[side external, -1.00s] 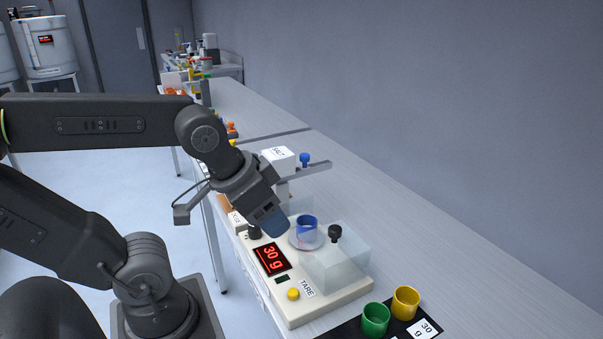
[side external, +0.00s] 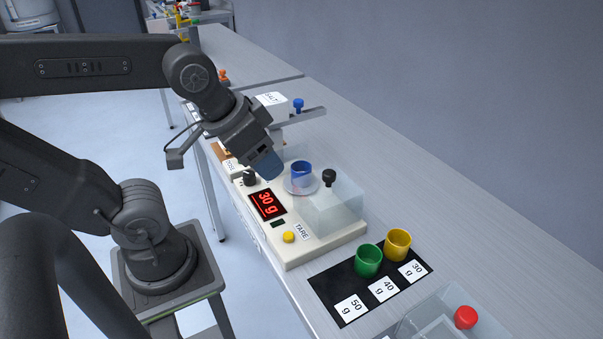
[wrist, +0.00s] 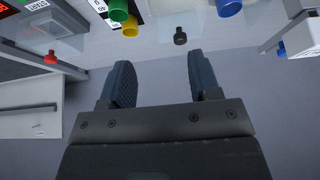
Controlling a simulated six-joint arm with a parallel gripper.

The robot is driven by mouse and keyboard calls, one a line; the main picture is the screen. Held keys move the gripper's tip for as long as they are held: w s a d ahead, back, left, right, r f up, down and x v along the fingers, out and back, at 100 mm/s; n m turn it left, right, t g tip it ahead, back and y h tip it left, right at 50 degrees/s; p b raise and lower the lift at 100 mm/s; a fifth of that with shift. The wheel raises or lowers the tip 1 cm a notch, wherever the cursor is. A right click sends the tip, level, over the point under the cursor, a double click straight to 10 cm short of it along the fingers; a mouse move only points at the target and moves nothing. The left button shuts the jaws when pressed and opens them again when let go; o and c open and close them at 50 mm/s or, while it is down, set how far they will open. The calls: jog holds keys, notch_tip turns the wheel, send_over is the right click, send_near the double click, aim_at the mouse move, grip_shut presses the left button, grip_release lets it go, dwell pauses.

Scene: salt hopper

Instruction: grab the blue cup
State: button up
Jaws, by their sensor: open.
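The blue cup (side external: 301,173) stands upright on the round pan of the cream scale (side external: 315,246), whose red display reads 30 g. In the wrist view the blue cup (wrist: 228,7) is cut off by the top edge. My gripper (side external: 268,167) is tilted down just left of the cup in the side view, apart from it. In the wrist view my gripper (wrist: 163,80) has its two dark fingers spread with nothing between them.
A clear cover with a black knob (side external: 330,178) stands right beside the cup. A salt box (side external: 270,105) and a blue-knobbed bar (side external: 298,104) are behind. Green (side external: 368,261) and yellow (side external: 398,245) cups sit on a black mat (side external: 330,290). A red knob (side external: 465,317) is at front right.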

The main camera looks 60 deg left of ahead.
dwell(0.5)
jog(key=o, duration=0.4)
jog(key=m+g, duration=0.6)
jog(key=m, duration=1.5)
send_over(301, 175)
jog(key=w+a, duration=0.1)
jog(key=a, duration=0.1)
notch_tip(301, 175, down, 6)
notch_tip(301, 175, down, 14)
jog(key=shift+w+a+r, duration=0.1)
jog(key=shift+a+r, duration=0.05)
